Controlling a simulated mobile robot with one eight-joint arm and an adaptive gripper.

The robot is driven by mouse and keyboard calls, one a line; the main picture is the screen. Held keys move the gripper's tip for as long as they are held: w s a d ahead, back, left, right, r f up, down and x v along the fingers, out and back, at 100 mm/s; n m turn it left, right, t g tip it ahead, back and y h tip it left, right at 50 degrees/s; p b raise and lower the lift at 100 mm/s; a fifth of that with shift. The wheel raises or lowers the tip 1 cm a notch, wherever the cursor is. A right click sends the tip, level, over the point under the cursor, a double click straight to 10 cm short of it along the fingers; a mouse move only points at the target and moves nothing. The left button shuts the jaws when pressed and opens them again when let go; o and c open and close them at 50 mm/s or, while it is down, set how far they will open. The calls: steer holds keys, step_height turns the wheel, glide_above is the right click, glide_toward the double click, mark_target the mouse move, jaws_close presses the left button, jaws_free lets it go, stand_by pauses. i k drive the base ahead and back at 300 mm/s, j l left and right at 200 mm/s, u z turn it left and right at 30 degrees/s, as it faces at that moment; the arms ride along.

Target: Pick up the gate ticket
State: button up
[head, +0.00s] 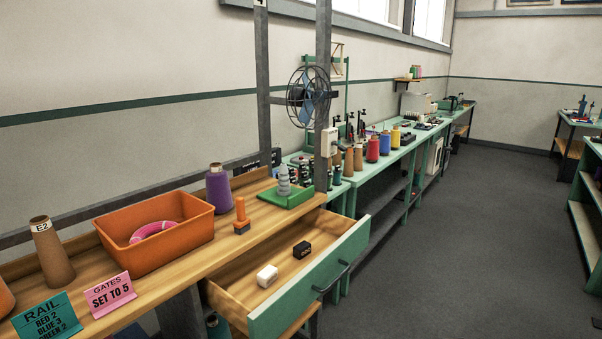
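The gate ticket (111,295) is a pink card printed "GATES SET TO 5". It stands tilted near the front edge of the wooden bench top (175,268) at the lower left, just right of a teal card (48,317) headed "RAIL". The teal card is cut off by the bottom of the picture. My gripper is not in view.
Behind the ticket are a brown cone marked E2 (53,252) and an orange bin (165,245) holding a pink ring (153,230). Grey floor (440,260) is clear.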

mark_target(111, 295)
steer(key=u, duration=1.65)
